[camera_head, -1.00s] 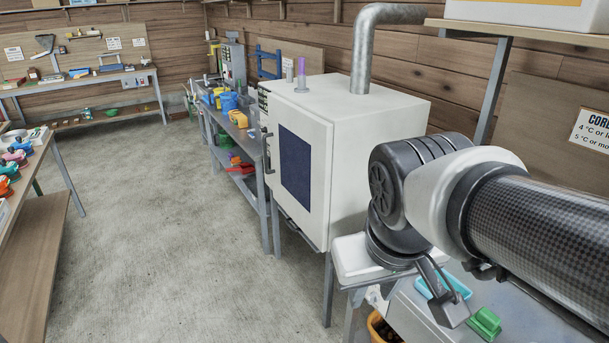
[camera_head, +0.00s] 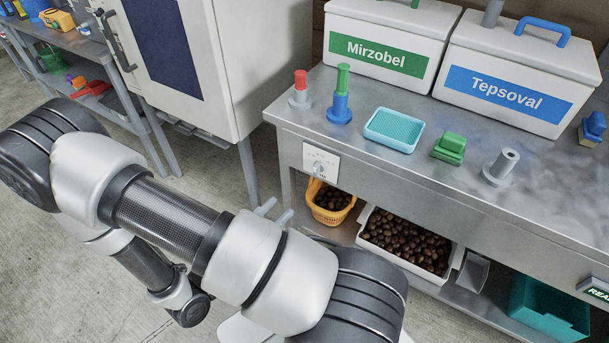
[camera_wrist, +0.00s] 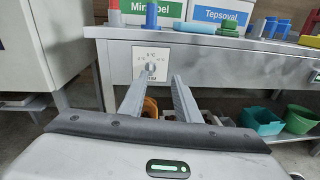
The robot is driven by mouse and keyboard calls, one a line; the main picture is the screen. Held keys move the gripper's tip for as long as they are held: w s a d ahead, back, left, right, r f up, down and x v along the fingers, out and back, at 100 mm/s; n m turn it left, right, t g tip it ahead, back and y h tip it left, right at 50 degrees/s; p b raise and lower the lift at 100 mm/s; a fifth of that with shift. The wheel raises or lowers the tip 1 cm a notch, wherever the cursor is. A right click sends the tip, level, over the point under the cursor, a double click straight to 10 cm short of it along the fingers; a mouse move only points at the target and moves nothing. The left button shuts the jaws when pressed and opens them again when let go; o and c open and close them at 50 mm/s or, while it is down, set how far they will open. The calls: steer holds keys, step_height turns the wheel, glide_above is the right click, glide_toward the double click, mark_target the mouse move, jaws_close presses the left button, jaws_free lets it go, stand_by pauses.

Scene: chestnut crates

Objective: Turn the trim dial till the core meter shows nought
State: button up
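The trim dial (camera_head: 320,168) is a small pale knob on a white plate on the bench's front edge, near its left end. In the wrist view the dial (camera_wrist: 151,67) appears just beyond and between my fingertips, on a marked scale too small to read. My gripper (camera_wrist: 157,82) is open with nothing between its fingers. In the head view my gripper (camera_head: 276,211) is left of and below the dial, apart from it. A dark display with green letters (camera_head: 597,292), cut off at the right edge, may be the core meter; its reading is not legible.
The metal bench (camera_head: 470,195) holds the Mirzobel box (camera_head: 385,50), the Tepsoval box (camera_head: 510,75), a blue tray (camera_head: 394,130) and coloured tools. Below are an orange basket (camera_head: 330,204), a white crate (camera_head: 445,276) of chestnuts and a teal bin (camera_head: 550,308). A white cabinet (camera_head: 225,60) stands left.

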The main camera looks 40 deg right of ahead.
step_height(320, 180, down, 3)
steer(key=n+t, duration=0.2)
steer(key=b, duration=0.2)
glide_toward(315, 168)
steer(key=x, duration=0.8)
